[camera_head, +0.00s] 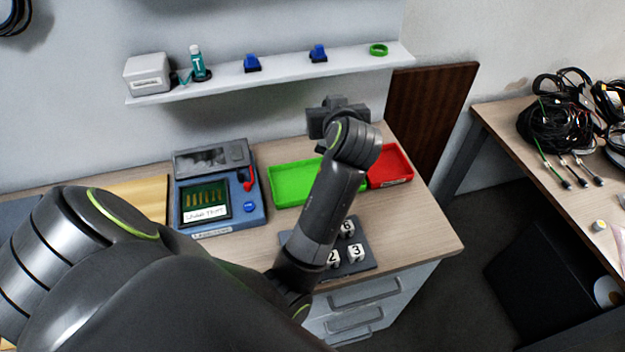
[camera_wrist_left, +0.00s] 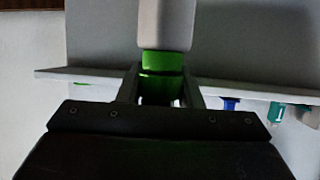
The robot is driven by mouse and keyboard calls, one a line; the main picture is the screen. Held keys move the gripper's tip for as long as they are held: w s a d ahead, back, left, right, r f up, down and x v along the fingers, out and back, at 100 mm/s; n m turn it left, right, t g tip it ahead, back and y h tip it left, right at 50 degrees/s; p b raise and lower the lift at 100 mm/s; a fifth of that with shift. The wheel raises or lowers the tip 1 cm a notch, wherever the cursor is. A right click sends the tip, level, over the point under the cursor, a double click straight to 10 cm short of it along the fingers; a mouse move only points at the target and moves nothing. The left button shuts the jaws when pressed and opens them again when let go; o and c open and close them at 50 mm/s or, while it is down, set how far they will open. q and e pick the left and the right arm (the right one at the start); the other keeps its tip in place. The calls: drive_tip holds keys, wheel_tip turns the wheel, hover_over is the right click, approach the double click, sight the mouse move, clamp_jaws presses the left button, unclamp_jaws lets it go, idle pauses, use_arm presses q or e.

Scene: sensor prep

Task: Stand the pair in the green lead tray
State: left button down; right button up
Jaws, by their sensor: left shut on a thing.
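The green lead tray (camera_head: 287,186) lies on the desk, and my left arm hides its right part. My left gripper (camera_head: 335,118) is above and behind the tray in the head view, its fingertips hidden there. In the left wrist view my left gripper (camera_wrist_left: 161,92) is shut on a green piece (camera_wrist_left: 160,87). A pale grey, rounded body (camera_wrist_left: 165,25) adjoins the green piece, with a dark line between green parts. The held thing is hidden in the head view. My right gripper is not in view.
A red tray (camera_head: 391,166) stands right of the green tray. A blue device (camera_head: 219,191) stands left. Numbered cubes (camera_head: 355,252) sit on a dark mat in front. The wall shelf (camera_head: 285,72) holds a teal bottle (camera_head: 196,62), blue clips and a green ring (camera_head: 378,50).

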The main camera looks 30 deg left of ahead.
use_arm(q)
drive_tip(key=a+f+n+g+y, duration=0.2)
drive_tip(key=a+f+n+g, duration=0.1)
drive_tip(key=f, duration=1)
drive_tip(key=shift+s+a+p, duration=0.15)
drive_tip(key=shift+s+p, duration=0.05)
drive_tip(key=shift+p, duration=0.2)
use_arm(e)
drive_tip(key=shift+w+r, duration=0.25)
use_arm(q)
drive_tip(key=shift+f, duration=0.1)
drive_tip(key=shift+f, duration=0.15)
drive_tip(key=c, duration=1.1)
unclamp_jaws()
drive_tip(key=shift+o, duration=0.4)
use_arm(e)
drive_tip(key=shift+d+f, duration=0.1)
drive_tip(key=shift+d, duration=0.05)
use_arm(q)
drive_tip(key=shift+r, duration=0.25)
